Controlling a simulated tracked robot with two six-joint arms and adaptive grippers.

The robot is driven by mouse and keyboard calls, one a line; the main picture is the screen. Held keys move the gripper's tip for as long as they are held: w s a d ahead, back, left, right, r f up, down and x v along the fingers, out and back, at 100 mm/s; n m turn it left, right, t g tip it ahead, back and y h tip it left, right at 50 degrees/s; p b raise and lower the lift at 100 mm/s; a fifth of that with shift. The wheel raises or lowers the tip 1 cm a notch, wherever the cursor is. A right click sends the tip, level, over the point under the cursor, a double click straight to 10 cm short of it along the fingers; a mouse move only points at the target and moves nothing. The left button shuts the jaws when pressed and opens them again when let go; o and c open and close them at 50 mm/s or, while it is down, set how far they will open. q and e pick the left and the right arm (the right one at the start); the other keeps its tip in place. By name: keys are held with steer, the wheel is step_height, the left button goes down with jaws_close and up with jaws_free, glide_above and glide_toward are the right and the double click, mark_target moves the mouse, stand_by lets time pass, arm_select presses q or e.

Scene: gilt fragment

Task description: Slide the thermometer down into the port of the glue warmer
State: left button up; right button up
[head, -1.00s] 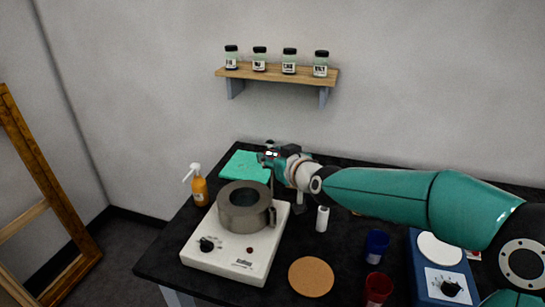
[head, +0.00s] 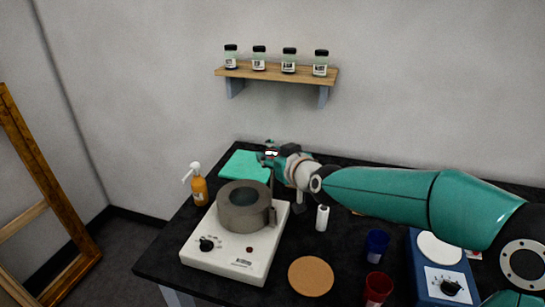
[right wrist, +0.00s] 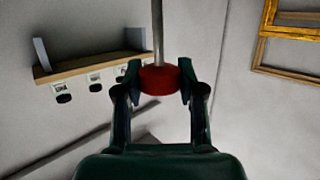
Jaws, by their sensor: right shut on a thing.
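The glue warmer is a white box with a knob and a grey ring-shaped pot (head: 236,216) on top, left of centre in the head view. A small upright port shows at the pot's right side. My right gripper (head: 269,157) is above and behind that side. In the right wrist view my right gripper (right wrist: 160,76) is shut on the thermometer's red head (right wrist: 160,82), with its thin metal stem (right wrist: 158,30) running out of the top of the picture. In the head view a thin stem hangs near the pot's right edge; whether its tip is inside the port I cannot tell.
An orange pump bottle (head: 199,189) and a green cloth (head: 240,166) are left and behind. A white cylinder (head: 322,218), cork mat (head: 311,277), blue cup (head: 376,246), red cup (head: 377,289) and blue hotplate device (head: 437,270) lie right. A jar shelf (head: 280,75) hangs on the wall.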

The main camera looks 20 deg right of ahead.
steer(key=shift+w+d+f+b, duration=0.1)
steer(key=shift+f+b, duration=4.9)
steer(key=o, duration=1.1)
steer(key=v, duration=1.2)
